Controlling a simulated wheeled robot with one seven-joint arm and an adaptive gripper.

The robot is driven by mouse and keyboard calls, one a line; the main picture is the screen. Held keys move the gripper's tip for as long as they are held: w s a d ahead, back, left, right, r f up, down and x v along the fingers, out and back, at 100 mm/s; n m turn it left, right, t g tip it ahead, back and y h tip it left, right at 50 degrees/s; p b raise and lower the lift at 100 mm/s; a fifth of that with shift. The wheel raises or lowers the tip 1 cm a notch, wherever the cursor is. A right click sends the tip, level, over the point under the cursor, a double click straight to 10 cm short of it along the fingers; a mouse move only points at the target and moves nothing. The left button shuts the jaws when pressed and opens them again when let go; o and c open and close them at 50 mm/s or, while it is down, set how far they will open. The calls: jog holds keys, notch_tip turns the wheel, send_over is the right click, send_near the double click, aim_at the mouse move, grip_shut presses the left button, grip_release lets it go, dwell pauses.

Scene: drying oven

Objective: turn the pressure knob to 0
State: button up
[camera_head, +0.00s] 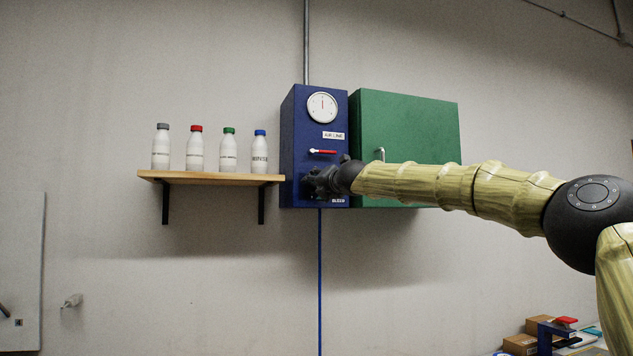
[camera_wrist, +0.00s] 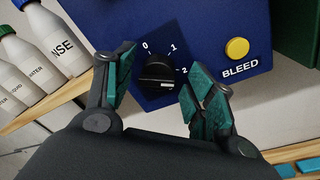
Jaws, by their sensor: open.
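The black pressure knob (camera_wrist: 158,75) sits on the blue panel (camera_wrist: 205,35) in the wrist view, with marks 0, 1 and 2 along its upper and right side. Which mark it points to is hard to tell. My gripper (camera_wrist: 160,62) is open, with one teal-padded finger on each side of the knob; I see gaps between the fingers and the knob. In the head view my gripper (camera_head: 316,182) is at the lower part of the blue box (camera_head: 293,130) and hides the knob. A round gauge (camera_head: 322,107) is at the top of this box.
A yellow button (camera_wrist: 237,49) labelled BLEED is right of the knob. A red lever (camera_head: 322,152) is above my gripper. A green cabinet (camera_head: 410,125) adjoins on the right. A wooden shelf (camera_head: 205,178) with several white bottles is close on the left.

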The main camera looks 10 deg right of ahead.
jog(key=shift+w, duration=0.25)
jog(key=shift+c, duration=0.5)
jog(key=shift+a, duration=0.1)
jog(key=c, duration=0.9)
